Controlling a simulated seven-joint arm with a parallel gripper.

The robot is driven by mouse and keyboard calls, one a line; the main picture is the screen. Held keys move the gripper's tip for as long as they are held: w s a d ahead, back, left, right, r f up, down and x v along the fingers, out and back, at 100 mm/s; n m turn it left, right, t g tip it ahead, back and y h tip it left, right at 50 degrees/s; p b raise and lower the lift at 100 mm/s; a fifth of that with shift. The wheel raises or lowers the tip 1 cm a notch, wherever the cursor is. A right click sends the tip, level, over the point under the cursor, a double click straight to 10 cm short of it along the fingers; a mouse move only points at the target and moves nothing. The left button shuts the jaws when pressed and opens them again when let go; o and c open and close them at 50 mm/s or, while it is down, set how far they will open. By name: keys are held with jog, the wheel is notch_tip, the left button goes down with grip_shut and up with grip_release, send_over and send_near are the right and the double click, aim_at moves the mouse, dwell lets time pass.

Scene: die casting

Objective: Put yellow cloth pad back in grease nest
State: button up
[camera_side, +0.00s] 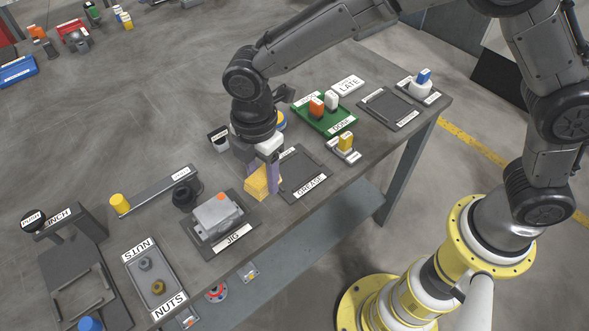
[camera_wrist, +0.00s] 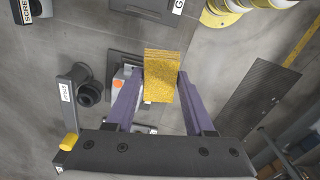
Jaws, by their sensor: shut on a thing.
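The yellow cloth pad (camera_side: 259,184) is a thick yellow block in my gripper (camera_side: 266,179), between its two purple fingers. In the wrist view the pad (camera_wrist: 161,78) sits between the fingertips of my gripper (camera_wrist: 162,76), its textured yellow side showing. The grease nest (camera_side: 297,170) is a dark, shallow, rimmed plate labelled GREASE, with nothing seen in it. My gripper and the pad are just left of it, between it and the jig. The pad's height above the table is unclear.
The jig (camera_side: 242,227) holds a grey metal box (camera_side: 216,213) close left of the pad. A yellow-topped block (camera_side: 345,143) on a small plate and a green tray (camera_side: 338,122) with bottles stand beyond the nest. A black round fitting (camera_side: 185,195) is behind the jig.

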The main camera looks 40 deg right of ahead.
jog(key=s+d+r+m, duration=0.1)
jog(key=s+d, duration=0.3)
jog(key=d, duration=0.4)
jog(key=s+d+r+m, duration=0.1)
jog(key=s+d+r, duration=0.1)
jog(key=s+d, duration=0.5)
send_over(295, 171)
jog(key=f, duration=0.9)
jog(key=shift+s+d, duration=0.1)
jog(key=shift+s, duration=0.2)
jog(key=shift+w+f, duration=0.2)
jog(key=shift+f, duration=0.05)
jog(key=shift+w+f, duration=0.1)
jog(key=shift+f, duration=1.55)
jog(key=shift+f, duration=0.2)
jog(key=o, duration=0.9)
jog(key=shift+r, duration=0.1)
